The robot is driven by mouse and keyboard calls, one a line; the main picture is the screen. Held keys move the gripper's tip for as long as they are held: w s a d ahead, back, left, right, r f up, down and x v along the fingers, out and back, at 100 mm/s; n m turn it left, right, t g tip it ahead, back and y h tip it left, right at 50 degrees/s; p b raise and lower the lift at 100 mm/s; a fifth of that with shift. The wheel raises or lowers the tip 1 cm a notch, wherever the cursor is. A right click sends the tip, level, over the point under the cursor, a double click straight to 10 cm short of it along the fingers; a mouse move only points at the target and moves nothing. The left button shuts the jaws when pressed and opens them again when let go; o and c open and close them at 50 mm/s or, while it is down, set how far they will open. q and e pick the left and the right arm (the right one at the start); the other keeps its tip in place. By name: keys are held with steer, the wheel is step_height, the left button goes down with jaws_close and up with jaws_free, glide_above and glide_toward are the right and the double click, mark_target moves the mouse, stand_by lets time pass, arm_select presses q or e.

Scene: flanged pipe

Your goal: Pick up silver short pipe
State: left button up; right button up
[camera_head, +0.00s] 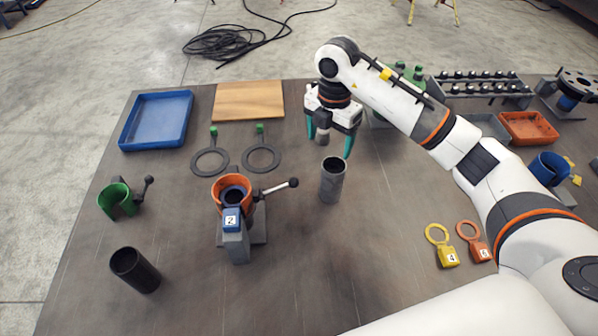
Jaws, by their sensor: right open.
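The silver short pipe (331,182) stands upright on the table, right of the middle fixture. It is a grey hollow cylinder with its open end up. My right gripper (331,143) is above and just behind the pipe, with its teal fingers spread apart and nothing between them. The right fingertip comes close to the pipe's upper rim; whether it touches cannot be told. My left gripper is not in view.
An orange clamp fixture (231,190) with a lever stands left of the pipe. A black pipe (135,270), green clamp (120,199), two dark gasket rings, blue tray (157,120) and wooden board (248,101) lie leftward. Yellow tag 4 (447,257) is at right. Table front centre is clear.

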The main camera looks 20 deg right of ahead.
mark_target(335, 165)
steer(key=shift+s+d+f+p, duration=0.3)
steer(key=shift+s+f, duration=0.2)
steer(key=shift+f, duration=0.1)
steer(key=shift+s+d+f+p, duration=0.2)
steer(key=shift+s+f+p, duration=0.05)
steer(key=shift+s+f, duration=0.3)
step_height(335, 165, down, 2)
steer(key=shift+a+f, duration=0.15)
steer(key=shift+f, duration=0.05)
steer(key=f+p, duration=0.1)
steer(key=f, duration=0.1)
steer(key=f+p, duration=0.1)
steer(key=f, duration=0.2)
steer(key=shift+w+d+p, duration=0.1)
steer(key=shift+d+p, duration=0.1)
steer(key=shift+p, duration=0.15)
steer(key=shift+f, duration=0.3)
steer(key=shift+w+f, duration=0.1)
steer(key=shift+f, duration=0.15)
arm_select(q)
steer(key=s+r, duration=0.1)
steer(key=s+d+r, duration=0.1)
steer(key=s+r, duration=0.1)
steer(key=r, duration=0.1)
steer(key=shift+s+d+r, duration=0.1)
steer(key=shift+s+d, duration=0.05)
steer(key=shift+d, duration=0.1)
arm_select(e)
steer(key=c, duration=1.3)
